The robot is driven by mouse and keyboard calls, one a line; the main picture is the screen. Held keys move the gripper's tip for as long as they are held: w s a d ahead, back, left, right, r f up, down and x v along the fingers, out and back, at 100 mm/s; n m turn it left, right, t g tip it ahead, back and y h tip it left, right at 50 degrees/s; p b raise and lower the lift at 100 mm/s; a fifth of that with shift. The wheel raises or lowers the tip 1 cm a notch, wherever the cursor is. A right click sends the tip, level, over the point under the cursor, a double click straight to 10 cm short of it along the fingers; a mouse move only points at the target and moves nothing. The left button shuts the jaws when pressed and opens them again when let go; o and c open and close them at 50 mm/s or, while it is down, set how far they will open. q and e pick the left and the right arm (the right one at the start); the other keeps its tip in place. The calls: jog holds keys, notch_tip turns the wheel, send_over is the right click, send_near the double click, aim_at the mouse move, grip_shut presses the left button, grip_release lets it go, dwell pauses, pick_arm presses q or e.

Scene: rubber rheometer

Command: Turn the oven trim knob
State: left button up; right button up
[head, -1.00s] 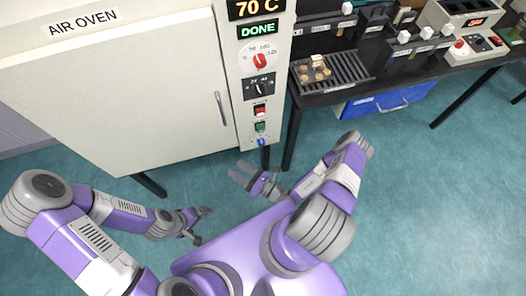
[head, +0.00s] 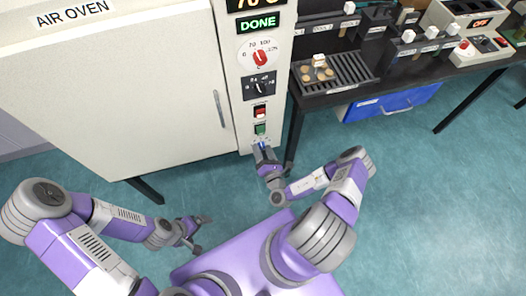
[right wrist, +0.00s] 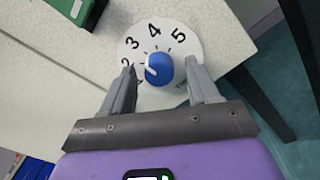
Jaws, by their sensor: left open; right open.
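The trim knob is a small blue knob (right wrist: 159,69) with a white pointer line, on a round white dial (right wrist: 180,33) numbered up to 5. In the right wrist view the pointer aims left, near the low numbers. In the head view the knob is at the bottom of the air oven's (head: 110,90) control panel, mostly hidden by my right gripper (head: 263,150). The right gripper's open fingers stand left and right of the knob, with small gaps; I cannot tell how deep they reach. My left gripper (head: 202,234) is open and empty, low over the floor.
A black bench (head: 340,92) with a slotted rack (head: 350,72) stands to the right, above a blue drawer (head: 400,103).

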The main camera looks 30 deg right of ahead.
jog(key=c, duration=1)
jog(key=shift+c, duration=0.2)
jog(key=shift+m, duration=0.3)
jog(key=m, duration=0.2)
jog(key=shift+m, duration=0.4)
jog(key=shift+a+m+p, duration=0.1)
jog(key=shift+m+p, duration=0.2)
jog(key=shift+m, duration=1.9)
jog(key=o, duration=1)
